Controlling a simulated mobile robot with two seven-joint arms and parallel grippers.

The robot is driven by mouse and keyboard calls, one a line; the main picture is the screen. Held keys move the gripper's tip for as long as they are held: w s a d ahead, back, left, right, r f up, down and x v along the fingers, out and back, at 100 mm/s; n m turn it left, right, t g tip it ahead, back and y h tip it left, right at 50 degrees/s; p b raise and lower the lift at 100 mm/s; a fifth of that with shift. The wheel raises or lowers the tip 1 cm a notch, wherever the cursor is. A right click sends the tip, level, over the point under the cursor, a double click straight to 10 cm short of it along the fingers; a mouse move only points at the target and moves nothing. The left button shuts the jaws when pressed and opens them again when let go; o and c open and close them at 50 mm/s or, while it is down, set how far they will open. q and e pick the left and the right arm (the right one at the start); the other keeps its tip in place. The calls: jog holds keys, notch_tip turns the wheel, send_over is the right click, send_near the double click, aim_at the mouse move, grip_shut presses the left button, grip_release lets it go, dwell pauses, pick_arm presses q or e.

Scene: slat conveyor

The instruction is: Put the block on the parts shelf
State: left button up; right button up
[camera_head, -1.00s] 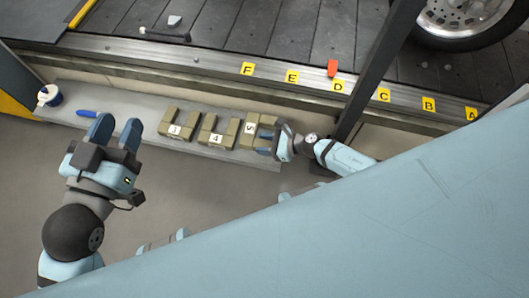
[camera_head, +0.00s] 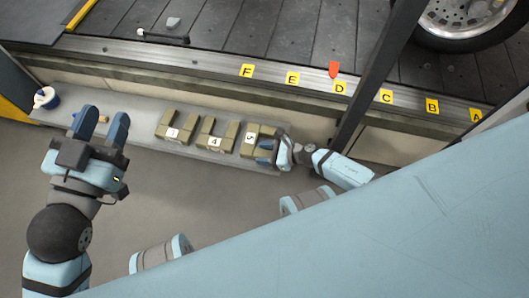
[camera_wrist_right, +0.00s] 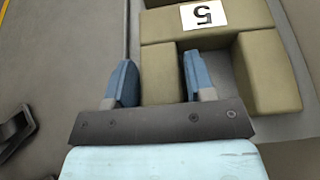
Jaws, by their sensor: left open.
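An olive U-shaped block labelled 5 (camera_head: 252,131) is at the right of a row on the grey shelf (camera_head: 150,142); I cannot tell if it is lifted. In the right wrist view its labelled bar (camera_wrist_right: 240,15) lies at the top. My right gripper (camera_head: 268,152) has one finger on each side of one leg of this block, close against it; the fingers (camera_wrist_right: 160,85) also show in the right wrist view. Blocks labelled 3 (camera_head: 170,125) and 4 (camera_head: 212,143) stand to its left. My left gripper (camera_head: 104,120) is open and empty over the shelf's left part.
A blue-and-white cup or roll (camera_head: 47,98) is at the shelf's left end. Yellow letter tags A to F line the conveyor edge (camera_head: 205,71), with a red marker (camera_head: 334,69) by D. A dark post (camera_head: 375,75) rises right of my right gripper. A wheel (camera_head: 465,20) is at top right.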

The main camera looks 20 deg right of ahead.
pick_arm(q)
jog(key=shift+r, duration=0.1)
pick_arm(e)
jog(key=shift+r, duration=0.15)
jog(key=p+v, duration=0.1)
jog(key=v, duration=0.3)
pick_arm(q)
jog(key=n+p, duration=0.1)
jog(key=s+d+n+g+p, duration=0.1)
jog(key=shift+s+f+n+y, duration=0.25)
jog(key=shift+f+n+y, duration=0.05)
jog(key=shift+f, duration=0.05)
pick_arm(e)
jog(key=v, duration=0.8)
pick_arm(q)
jog(key=shift+r, duration=0.1)
pick_arm(e)
jog(key=shift+s, duration=0.1)
pick_arm(q)
jog(key=shift+w, duration=0.1)
